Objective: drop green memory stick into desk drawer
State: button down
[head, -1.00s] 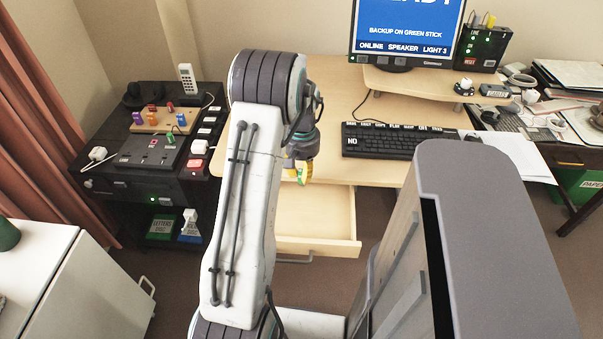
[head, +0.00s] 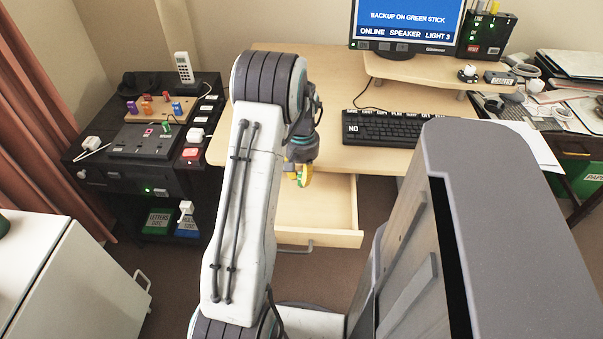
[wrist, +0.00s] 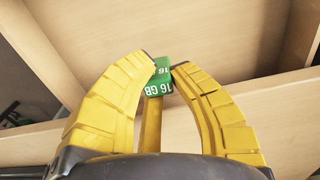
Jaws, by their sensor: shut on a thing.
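The green memory stick (wrist: 158,80), marked "16 GB", is held between the yellow fingertips of my gripper (wrist: 164,66) in the wrist view. My gripper also shows in the head view (head: 304,176), partly hidden by my arm. The desk drawer (head: 335,238) is pulled out below the desk top. In the wrist view, the drawer's pale wooden floor (wrist: 200,28) and walls lie beyond the stick. The stick appears over the drawer; its exact height above the floor I cannot tell.
The desk (head: 290,75) carries a keyboard (head: 395,132) and a monitor (head: 405,22) reading "BACKUP ON GREEN STICK". A black cabinet (head: 140,170) with several gadgets stands at left. A white cabinet (head: 60,285) is at front left.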

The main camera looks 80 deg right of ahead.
aim_at(301, 174)
jog(key=c, duration=1.1)
grip_release()
jog(key=shift+r, duration=0.1)
jog(key=shift+d, duration=0.1)
jog(key=shift+d+r, duration=0.1)
jog(key=shift+r, duration=0.35)
notch_tip(301, 174, up, 11)
jog(key=shift+a, duration=0.3)
